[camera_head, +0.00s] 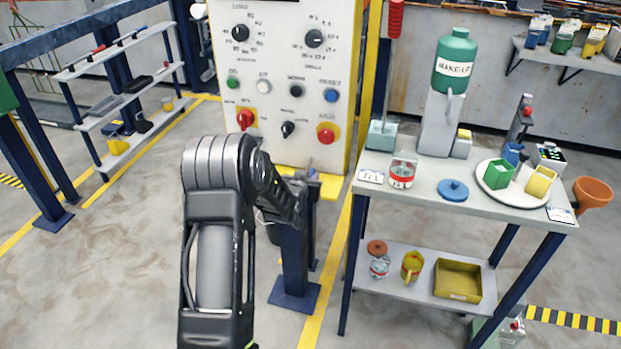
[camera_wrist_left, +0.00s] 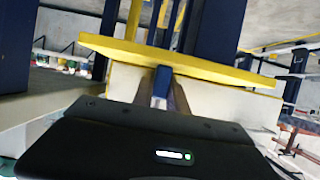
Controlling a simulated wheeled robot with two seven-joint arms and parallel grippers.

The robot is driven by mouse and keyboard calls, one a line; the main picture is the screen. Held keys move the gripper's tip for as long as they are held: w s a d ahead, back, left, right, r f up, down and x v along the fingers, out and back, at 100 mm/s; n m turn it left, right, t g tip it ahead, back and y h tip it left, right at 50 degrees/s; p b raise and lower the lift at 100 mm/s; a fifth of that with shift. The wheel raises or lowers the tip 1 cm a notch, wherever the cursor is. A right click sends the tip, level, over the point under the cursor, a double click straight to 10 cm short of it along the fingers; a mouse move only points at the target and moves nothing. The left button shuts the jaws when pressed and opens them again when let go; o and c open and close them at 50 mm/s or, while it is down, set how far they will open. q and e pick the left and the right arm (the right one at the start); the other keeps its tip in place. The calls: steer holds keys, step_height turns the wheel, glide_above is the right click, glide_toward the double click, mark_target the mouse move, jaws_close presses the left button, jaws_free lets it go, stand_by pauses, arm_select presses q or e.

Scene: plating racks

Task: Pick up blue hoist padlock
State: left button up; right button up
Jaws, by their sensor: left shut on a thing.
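My left gripper (camera_head: 308,184) is in front of the control panel's lower edge, at the top of a dark blue post. In the left wrist view its dark body fills the bottom and it is shut on a small blue thing (camera_wrist_left: 161,84), which looks like the blue hoist padlock. Only a narrow part of it shows between the fingers. In the head view the arm and gripper mostly hide it. I cannot tell whether it is clear of the post. My right gripper is in neither view.
The control panel (camera_head: 290,75) with knobs and buttons stands just behind the gripper. The blue post (camera_head: 294,255) is under it. A grey two-level table (camera_head: 424,196) with a green bottle, tray and small items stands to the right. A shelf rack (camera_head: 120,95) is at the left.

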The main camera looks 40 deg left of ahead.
mark_target(310, 161)
arm_select(q)
jaws_close()
steer(key=shift+r, duration=0.15)
stand_by(0.4)
steer(key=shift+s+r+b, duration=0.15)
steer(key=shift+r+b, duration=0.05)
steer(key=shift+b, duration=0.1)
step_height(310, 161, up, 6)
steer(key=shift+r+b, duration=0.25)
steer(key=shift+b, duration=0.15)
steer(key=s+d+b, duration=0.2)
steer(key=s+d, duration=0.1)
steer(key=s, duration=0.6)
steer(key=s+d+b, duration=0.2)
steer(key=s+d, duration=0.1)
steer(key=s, duration=0.6)
steer(key=shift+s+d, duration=0.3)
steer(key=shift+f, duration=0.1)
